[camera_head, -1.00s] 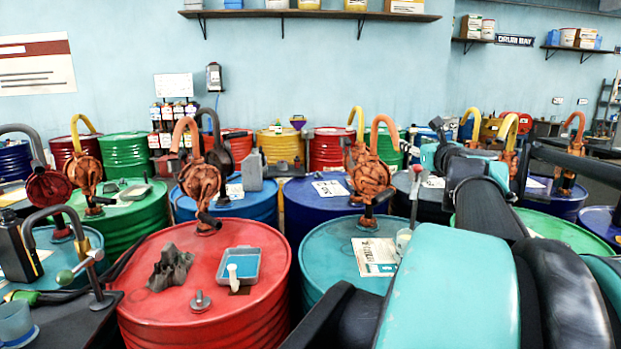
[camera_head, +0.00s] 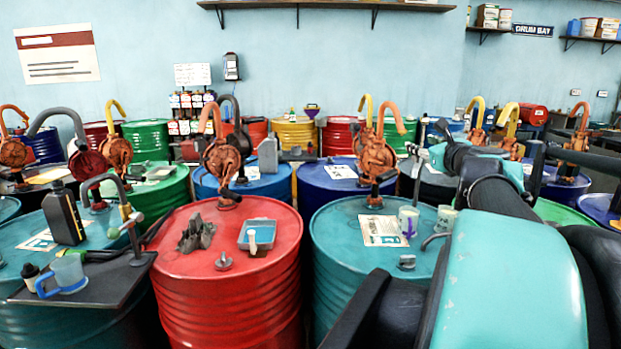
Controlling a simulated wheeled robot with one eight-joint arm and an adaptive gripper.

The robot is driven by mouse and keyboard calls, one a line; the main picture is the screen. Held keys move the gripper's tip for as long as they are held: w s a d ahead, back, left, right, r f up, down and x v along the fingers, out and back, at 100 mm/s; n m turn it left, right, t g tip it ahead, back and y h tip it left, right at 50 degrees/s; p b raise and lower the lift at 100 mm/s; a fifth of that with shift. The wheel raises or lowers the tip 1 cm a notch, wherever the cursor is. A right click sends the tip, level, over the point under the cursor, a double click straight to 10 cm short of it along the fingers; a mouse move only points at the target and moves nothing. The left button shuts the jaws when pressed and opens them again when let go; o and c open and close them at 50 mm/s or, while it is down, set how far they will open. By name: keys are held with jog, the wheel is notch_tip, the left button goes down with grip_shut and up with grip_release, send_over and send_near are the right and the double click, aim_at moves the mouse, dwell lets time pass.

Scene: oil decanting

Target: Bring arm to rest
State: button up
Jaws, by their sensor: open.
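My arm comes in at the lower right, with a large teal link in front and a dark link reaching up to a teal and black joint. From there it bends towards the right edge. I do not make out my gripper or its fingers in this view, so I cannot see anything held. My arm hides part of the teal drum (camera_head: 338,262) and of the drums behind it.
A red drum (camera_head: 186,290) stands front centre, bearing a blue tray (camera_head: 257,236) and a grey cloth (camera_head: 197,233). A dark stand (camera_head: 105,283) at left holds a blue-handled jug (camera_head: 69,273) near a black bottle (camera_head: 64,214). Pumped drums fill the background.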

jog(key=s+a+f+n+g+y, duration=0.1)
jog(key=s+a+f+n+g, duration=0.2)
jog(key=a+f+n, duration=0.45)
jog(key=s+a+f+n+g+y, duration=0.1)
jog(key=s+a+f+n+g, duration=0.3)
jog(key=f, duration=0.7)
jog(key=s+a+f+n+g, duration=0.1)
jog(key=a+f+n, duration=0.2)
jog(key=f+n, duration=0.55)
jog(key=s+d+f+n+g+h, duration=0.2)
jog(key=s+f+n, duration=0.3)
jog(key=s+f, duration=0.1)
jog(key=s+d+f+n+g+h, duration=0.1)
jog(key=s+f+n+g+h, duration=0.1)
jog(key=s+f+n, duration=0.4)
notch_tip(320, 180, down, 4)
jog(key=shift+s+d+r+g, duration=0.25)
jog(key=shift+s+d+g, duration=0.1)
jog(key=shift+g, duration=0.15)
